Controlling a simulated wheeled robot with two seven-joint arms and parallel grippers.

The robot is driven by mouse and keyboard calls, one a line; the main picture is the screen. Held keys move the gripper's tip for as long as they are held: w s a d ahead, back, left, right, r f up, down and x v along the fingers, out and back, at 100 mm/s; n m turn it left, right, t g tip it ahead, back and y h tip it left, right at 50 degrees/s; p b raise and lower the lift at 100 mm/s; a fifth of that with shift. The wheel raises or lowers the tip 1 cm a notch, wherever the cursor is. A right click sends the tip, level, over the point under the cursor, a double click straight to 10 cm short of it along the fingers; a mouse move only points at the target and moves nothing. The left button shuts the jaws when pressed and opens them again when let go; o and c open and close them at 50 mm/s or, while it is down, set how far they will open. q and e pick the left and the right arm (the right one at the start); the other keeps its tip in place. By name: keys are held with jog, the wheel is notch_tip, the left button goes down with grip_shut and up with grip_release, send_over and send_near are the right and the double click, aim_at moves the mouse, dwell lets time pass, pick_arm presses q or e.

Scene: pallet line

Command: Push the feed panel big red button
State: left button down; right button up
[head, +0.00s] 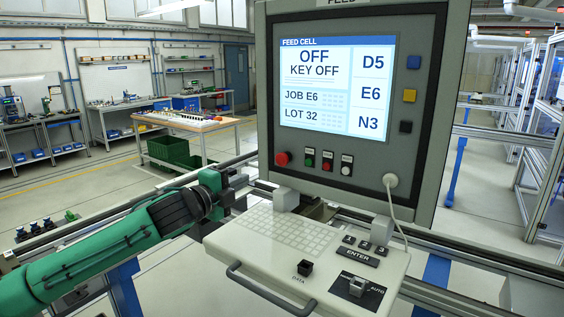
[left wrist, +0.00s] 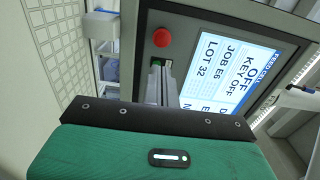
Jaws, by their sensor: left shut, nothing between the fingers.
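The big red button (head: 282,158) sits at the lower left of the feed panel (head: 427,120). In the left wrist view the red button (left wrist: 162,37) shows just beyond the fingertips. My left gripper (head: 243,181) is shut and empty, below and to the left of the button in the head view. Its closed fingers (left wrist: 160,64) point toward the panel's lower edge, and I see a gap in the picture between them and the button. The screen (head: 336,84) reads "OFF, KEY OFF". My right gripper is not in view.
Small green (head: 310,158), red (head: 327,160) and white (head: 346,165) buttons sit right of the red button. A keyboard shelf (head: 240,250) with a front handle juts out below. A white cable (head: 400,212) hangs at the right. Metal rails run behind the shelf.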

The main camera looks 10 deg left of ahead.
pick_arm(q)
jog(key=p, duration=0.6)
send_near(280, 161)
jog(key=x, duration=0.5)
jog(key=shift+r, duration=0.15)
jog(key=shift+x, duration=0.95)
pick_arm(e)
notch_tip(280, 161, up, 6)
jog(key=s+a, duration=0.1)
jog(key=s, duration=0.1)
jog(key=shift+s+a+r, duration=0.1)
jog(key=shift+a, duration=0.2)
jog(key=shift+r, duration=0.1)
